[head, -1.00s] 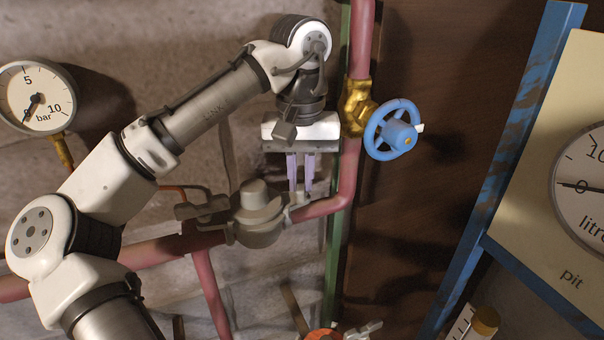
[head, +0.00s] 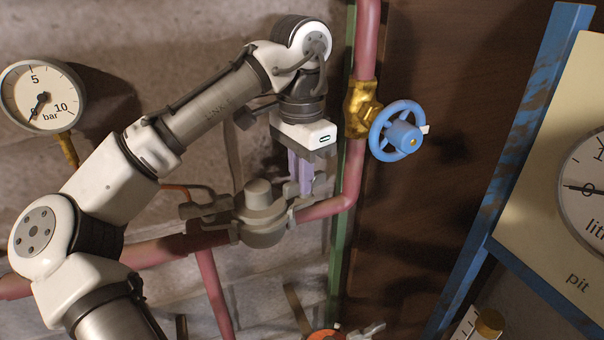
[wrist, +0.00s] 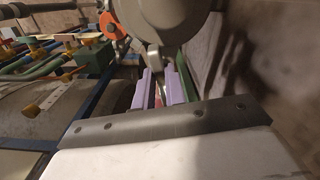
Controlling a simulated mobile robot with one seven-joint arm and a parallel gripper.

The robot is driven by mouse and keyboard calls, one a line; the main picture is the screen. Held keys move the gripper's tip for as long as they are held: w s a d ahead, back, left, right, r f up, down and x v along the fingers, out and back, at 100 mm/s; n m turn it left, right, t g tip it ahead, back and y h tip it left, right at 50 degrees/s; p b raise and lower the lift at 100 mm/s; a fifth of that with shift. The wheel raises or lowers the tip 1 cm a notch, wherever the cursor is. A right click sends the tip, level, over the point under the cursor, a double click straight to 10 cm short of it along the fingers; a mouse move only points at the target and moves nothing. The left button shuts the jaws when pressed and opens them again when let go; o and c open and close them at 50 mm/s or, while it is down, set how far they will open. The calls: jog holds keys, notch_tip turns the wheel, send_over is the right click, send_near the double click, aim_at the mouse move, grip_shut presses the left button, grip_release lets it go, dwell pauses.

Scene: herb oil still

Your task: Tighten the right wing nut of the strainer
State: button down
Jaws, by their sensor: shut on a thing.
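The strainer (head: 262,222) is a grey metal body with a domed cap, set in the red pipe. In the wrist view its round body (wrist: 165,18) fills the top middle. My gripper (head: 301,192) points down at the strainer's right side, with its pale purple fingers around the right wing nut. In the wrist view the grey wing nut (wrist: 155,58) shows at the fingertips of my gripper (wrist: 158,76).
A blue handwheel (head: 398,130) on a brass valve (head: 361,108) stands close to the right of my gripper. The red pipe (head: 330,207) bends upward beside it, along a green post (head: 341,235). A pressure gauge (head: 42,95) hangs at the left.

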jog(key=shift+w+m, duration=0.1)
jog(key=shift+m, duration=1.4)
jog(key=c, duration=1.5)
grip_release()
jog(key=shift+a, duration=0.1)
jog(key=shift+o, duration=0.2)
jog(key=shift+r, duration=3.75)
